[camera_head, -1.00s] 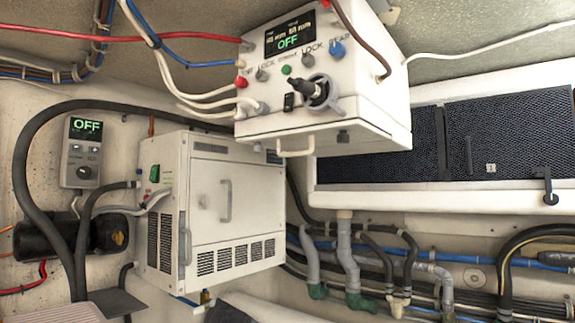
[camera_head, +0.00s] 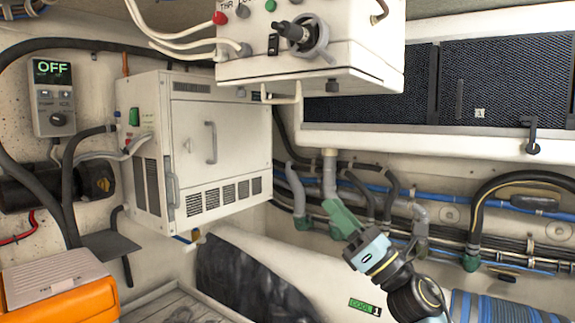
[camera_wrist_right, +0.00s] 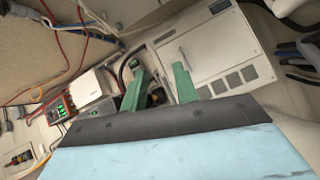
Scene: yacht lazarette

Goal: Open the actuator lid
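No readable label marks the actuator lid, so I cannot tell which cover it is. Below left, a white vented cabinet (camera_head: 240,160) has a closed front door with a vertical handle (camera_head: 211,143). My right gripper (camera_head: 338,212), with green fingers, is low and right of the cabinet, touching neither. In the right wrist view its fingers (camera_wrist_right: 157,78) are apart and empty, with the cabinet (camera_wrist_right: 228,42) beyond. My left gripper is not in view.
Pipes and hoses (camera_head: 415,215) run along the wall behind my right gripper. A grey panel reading OFF (camera_head: 52,97) is on the left wall. An orange and white case (camera_head: 58,285) stands at lower left. Dark mesh panels (camera_head: 505,85) are at upper right.

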